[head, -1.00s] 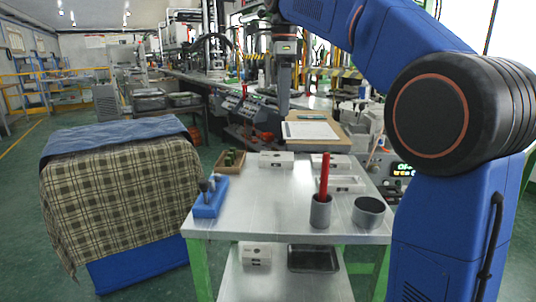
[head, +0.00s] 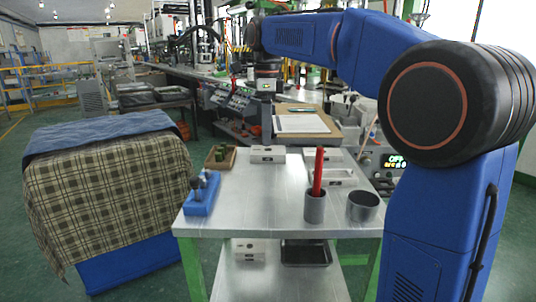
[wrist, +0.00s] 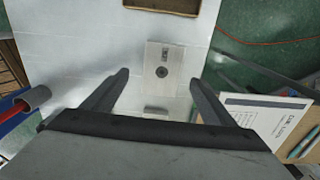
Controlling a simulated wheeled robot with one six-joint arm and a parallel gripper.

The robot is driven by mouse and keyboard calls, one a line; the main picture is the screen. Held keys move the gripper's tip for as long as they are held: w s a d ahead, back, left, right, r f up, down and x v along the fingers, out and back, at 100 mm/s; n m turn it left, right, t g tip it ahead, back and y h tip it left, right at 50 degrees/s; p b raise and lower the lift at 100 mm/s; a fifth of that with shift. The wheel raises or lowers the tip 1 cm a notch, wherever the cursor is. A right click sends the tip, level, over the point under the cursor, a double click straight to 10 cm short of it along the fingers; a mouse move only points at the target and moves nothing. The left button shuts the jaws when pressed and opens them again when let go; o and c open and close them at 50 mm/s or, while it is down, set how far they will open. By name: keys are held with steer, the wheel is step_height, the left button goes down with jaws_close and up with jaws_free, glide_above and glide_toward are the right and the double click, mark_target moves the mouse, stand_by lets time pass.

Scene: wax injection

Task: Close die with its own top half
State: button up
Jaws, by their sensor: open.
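A pale die block (head: 267,154) lies at the back of the metal table. In the wrist view, another light block (wrist: 156,113) is partly hidden by my gripper. I cannot tell which halves match.
A cup (head: 315,208) with a red stick and an empty grey cup (head: 363,206) stand at the front right. A blue holder (head: 202,195) and a wooden box (head: 219,158) are at the left. The table middle is clear.

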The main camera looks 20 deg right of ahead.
mark_target(268, 149)
steer(key=shift+w+d+f, duration=0.1)
steer(key=shift+f, duration=1.35)
steer(key=shift+w+d+f, duration=0.1)
steer(key=shift+f, duration=1.35)
steer(key=c, duration=1.4)
